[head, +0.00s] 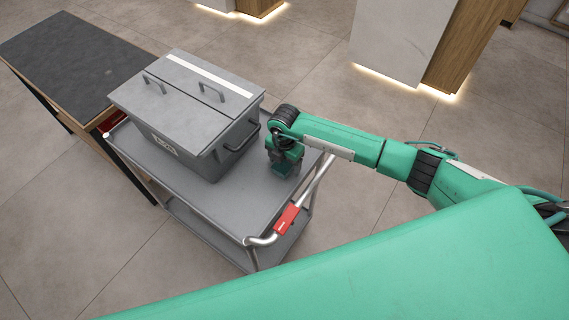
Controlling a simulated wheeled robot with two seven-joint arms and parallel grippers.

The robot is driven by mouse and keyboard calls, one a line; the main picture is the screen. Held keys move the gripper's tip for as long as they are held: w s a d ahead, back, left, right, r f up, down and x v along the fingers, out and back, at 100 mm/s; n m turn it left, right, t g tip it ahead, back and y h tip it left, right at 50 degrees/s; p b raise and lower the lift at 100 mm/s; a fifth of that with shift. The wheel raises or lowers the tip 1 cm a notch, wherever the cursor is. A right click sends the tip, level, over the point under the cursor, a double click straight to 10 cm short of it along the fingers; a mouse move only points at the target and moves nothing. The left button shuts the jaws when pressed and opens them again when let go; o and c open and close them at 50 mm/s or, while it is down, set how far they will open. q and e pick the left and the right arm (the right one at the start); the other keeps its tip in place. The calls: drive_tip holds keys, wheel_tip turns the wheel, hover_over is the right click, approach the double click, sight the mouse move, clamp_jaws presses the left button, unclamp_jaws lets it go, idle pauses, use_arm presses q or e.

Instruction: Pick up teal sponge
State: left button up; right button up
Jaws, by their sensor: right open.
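My right gripper (284,162) points down over the right part of the grey cart top, just right of the grey box. It is open. A small teal patch shows low at its fingertips, close to the cart top. I cannot tell whether this patch is the teal sponge or part of the gripper. No sponge shows clearly anywhere else. The gripper hides the spot right below it. My left gripper is not in view.
A large grey lidded box (187,100) with handles fills the back left of the cart (222,198). The cart has a silver push handle with a red grip (287,219). A dark-topped table (75,60) stands at left. The cart's front is bare.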

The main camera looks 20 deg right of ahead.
sight(284, 163)
drive_tip(key=c, duration=1)
drive_tip(key=shift+r+b, duration=1.65)
drive_tip(key=shift+r, duration=8.4)
drive_tip(key=shift+o, duration=1.3)
drive_tip(key=shift+c, duration=1.1)
